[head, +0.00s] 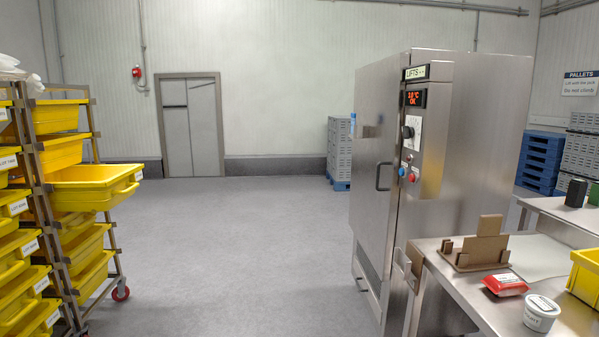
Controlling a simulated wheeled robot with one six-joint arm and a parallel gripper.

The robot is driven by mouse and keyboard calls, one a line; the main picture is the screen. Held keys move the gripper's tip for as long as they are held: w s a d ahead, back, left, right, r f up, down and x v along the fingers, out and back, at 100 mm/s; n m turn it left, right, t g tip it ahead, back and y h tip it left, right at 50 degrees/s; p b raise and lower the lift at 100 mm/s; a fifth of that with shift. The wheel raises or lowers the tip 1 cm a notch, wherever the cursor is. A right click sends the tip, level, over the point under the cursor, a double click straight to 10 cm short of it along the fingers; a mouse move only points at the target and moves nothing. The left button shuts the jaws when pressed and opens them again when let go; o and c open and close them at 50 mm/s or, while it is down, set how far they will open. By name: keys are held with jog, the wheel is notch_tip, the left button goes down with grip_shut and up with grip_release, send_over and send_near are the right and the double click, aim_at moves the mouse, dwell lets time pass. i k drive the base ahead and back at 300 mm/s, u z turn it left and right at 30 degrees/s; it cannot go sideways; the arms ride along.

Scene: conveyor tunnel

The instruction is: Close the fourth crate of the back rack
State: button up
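The back rack (119,268) stands at the left, a metal frame on red castors holding yellow crates in a column. One yellow crate (95,187) sticks out far to the right, past the rack's front posts, and looks level. It is the third visible from the top; its rear end is still within the rack. The other crates of this rack, such as the one above it (60,153) and a lower one (92,276), sit inside the frame. The nearer rack hides part of their left sides. My gripper is not in view.
A nearer rack (30,152) with labelled yellow crates stands at the left edge. A steel cabinet (375,150) and a steel table (470,300) with a red packet (505,284) and white tub (541,313) stand at the right. The grey floor (240,240) between is clear.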

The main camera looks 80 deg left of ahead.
aim_at(92, 188)
jog(key=z, duration=0.65)
jog(key=k, duration=0.15)
jog(key=u, duration=2.85)
jog(key=i, duration=1.05)
jog(key=u, duration=1.25)
jog(key=i, duration=1)
jog(key=u, duration=0.35)
